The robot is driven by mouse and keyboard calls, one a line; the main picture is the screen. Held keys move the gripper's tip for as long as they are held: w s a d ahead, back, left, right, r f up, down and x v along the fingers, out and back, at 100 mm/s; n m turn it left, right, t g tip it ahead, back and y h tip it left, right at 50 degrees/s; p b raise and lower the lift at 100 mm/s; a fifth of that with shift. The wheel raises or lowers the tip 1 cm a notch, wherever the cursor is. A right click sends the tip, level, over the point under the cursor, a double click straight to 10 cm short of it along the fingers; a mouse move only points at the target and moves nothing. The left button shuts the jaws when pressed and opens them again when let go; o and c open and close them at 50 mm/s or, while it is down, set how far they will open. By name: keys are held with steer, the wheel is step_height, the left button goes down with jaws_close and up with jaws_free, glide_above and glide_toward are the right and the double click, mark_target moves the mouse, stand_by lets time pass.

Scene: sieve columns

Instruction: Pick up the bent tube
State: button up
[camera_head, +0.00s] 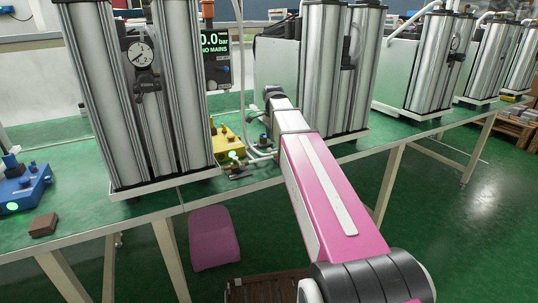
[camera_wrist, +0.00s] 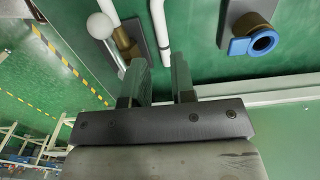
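A white tube (camera_wrist: 159,28) runs down from the top of the wrist view, and its lower end lies in line with the gap between my fingers. I cannot tell whether it is between them or beyond them. My gripper (camera_wrist: 160,66) is open, with a clear gap between its two grey fingers. In the head view, a white bent tube (camera_head: 247,140) comes down between two sieve columns and curves near the green table top. My arm reaches there, and my fingers cannot be made out in that view.
In the wrist view, a lever with a white ball (camera_wrist: 100,26) is left of my fingers and a blue ring (camera_wrist: 262,43) on a brass fitting is to the right. Sieve columns (camera_head: 140,100) (camera_head: 325,70) flank my arm. A yellow block (camera_head: 228,143) sits beside the tube.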

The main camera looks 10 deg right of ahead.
steer(key=shift+f, duration=3.65)
jaws_close()
